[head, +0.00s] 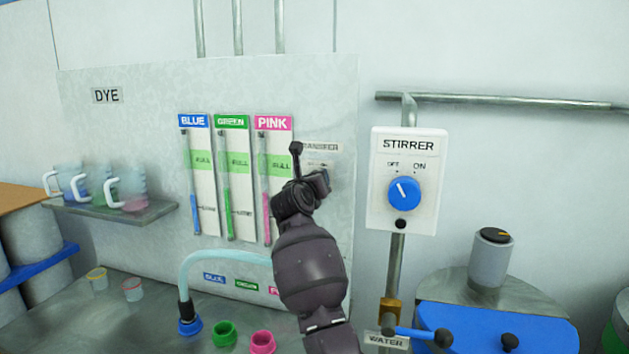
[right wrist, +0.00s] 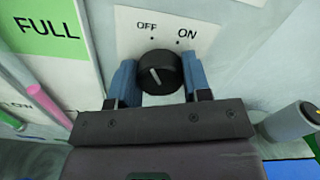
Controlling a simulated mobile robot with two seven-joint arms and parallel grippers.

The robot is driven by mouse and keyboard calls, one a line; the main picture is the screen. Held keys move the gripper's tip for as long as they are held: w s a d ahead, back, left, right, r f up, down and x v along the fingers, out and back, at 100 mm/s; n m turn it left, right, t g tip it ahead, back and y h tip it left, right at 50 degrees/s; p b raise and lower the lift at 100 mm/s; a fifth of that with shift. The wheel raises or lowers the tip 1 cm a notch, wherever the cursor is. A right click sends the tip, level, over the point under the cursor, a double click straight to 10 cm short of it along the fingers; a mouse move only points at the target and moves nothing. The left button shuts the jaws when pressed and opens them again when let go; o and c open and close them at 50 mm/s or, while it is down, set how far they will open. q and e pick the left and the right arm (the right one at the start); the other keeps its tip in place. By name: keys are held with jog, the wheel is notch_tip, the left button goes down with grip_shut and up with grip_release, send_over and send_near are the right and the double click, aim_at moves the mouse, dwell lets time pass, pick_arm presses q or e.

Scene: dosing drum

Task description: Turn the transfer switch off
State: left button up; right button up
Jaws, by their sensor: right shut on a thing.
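The transfer switch is a black round knob (right wrist: 160,72) on a white plate marked OFF and ON in the right wrist view. Its white pointer line leans up and left, toward the OFF side. My right gripper (right wrist: 160,82) has its two blue fingers on either side of the knob, shut on it. In the head view my right gripper (head: 313,180) is at the panel below the TRANSFER label (head: 321,147), and my arm hides the knob there. My left gripper is not in view.
A STIRRER box (head: 408,215) with a blue knob (head: 404,193) stands to the right. BLUE, GREEN and PINK gauges (head: 231,180) are left of my arm. A pale blue hose (head: 222,258) and a shelf with jugs (head: 115,213) are farther left.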

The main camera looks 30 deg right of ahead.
dwell(0.4)
jog(key=o, duration=0.9)
jog(key=shift+o, duration=0.2)
jog(key=b+v, duration=0.2)
jog(key=v, duration=0.9)
jog(key=shift+d, duration=0.1)
